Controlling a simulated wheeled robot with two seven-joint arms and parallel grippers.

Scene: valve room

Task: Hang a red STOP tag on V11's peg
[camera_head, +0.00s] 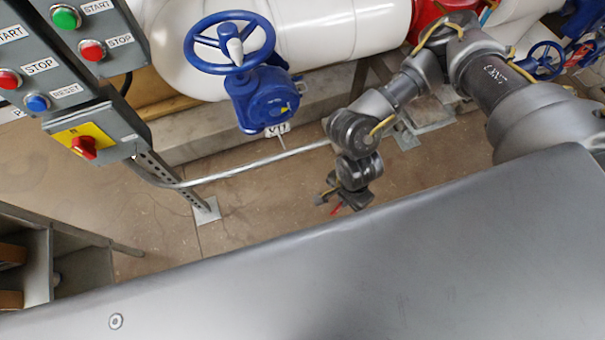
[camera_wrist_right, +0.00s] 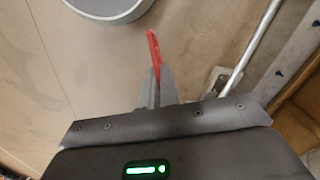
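My right gripper (camera_head: 330,204) hangs low over the floor in the head view, below and to the right of the blue valve. It is shut on a thin red tag (camera_head: 337,210). In the right wrist view the tag (camera_wrist_right: 154,48) stands up edge-on between the closed fingers (camera_wrist_right: 157,88), so its lettering does not show. A blue handwheel valve (camera_head: 264,98) sits on the white pipe. I cannot make out the peg. My left gripper is not in view.
A grey control box (camera_head: 90,110) with buttons and a red-yellow switch stands at the left. A metal conduit (camera_head: 258,163) runs from its post toward my right arm. A grey shelf (camera_head: 38,262) is at lower left. More blue handwheels (camera_head: 542,60) are at far right.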

